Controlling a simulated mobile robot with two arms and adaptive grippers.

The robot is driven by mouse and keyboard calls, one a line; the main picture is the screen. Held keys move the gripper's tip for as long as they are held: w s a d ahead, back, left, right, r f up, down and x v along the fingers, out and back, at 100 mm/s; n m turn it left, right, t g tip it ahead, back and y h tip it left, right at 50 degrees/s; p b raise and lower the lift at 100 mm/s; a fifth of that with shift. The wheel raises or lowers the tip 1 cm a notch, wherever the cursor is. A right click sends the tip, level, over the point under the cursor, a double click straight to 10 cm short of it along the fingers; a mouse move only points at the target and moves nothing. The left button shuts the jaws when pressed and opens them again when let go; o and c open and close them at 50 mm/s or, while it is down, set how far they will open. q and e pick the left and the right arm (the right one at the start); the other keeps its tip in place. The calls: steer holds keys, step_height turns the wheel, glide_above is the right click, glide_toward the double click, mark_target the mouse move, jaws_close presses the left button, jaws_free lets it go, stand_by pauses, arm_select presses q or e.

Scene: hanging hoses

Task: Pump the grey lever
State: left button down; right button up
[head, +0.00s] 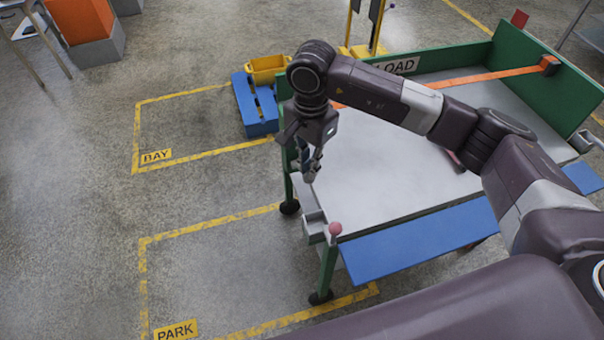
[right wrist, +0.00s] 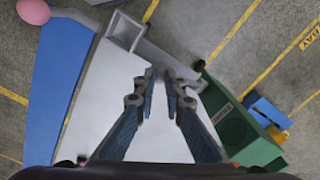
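A grey bar (right wrist: 182,70) runs along the cart's left edge, just beyond my right fingertips in the right wrist view; I cannot tell whether it is the lever or a fixed rail. My right gripper (head: 312,172) hangs over the left edge of the cart's top in the head view. Its two fingers (right wrist: 161,76) are a little apart, with only pale tabletop seen between them. I cannot tell whether they touch the bar. My left gripper is not in view.
The green-framed cart (head: 395,195) has a small grey open box (head: 313,228) and a pink ball knob (head: 335,229) at its near-left corner. A blue flap (head: 420,240) lines its front. A blue pallet and yellow bin (head: 267,68) stand behind.

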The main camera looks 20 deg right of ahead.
steer(key=shift+f, duration=0.25)
steer(key=shift+s+f+b, duration=0.4)
steer(key=shift+f+b, duration=0.25)
steer(key=shift+b, duration=0.1)
steer(key=shift+s+f+b, duration=0.35)
steer(key=shift+f+b, duration=0.25)
steer(key=shift+b, duration=0.1)
steer(key=shift+s+f+b, duration=0.2)
steer(key=shift+f+b, duration=0.6)
steer(key=shift+b, duration=0.05)
steer(key=shift+s+f+b, duration=0.2)
steer(key=shift+f+b, duration=0.55)
steer(key=shift+b, duration=0.05)
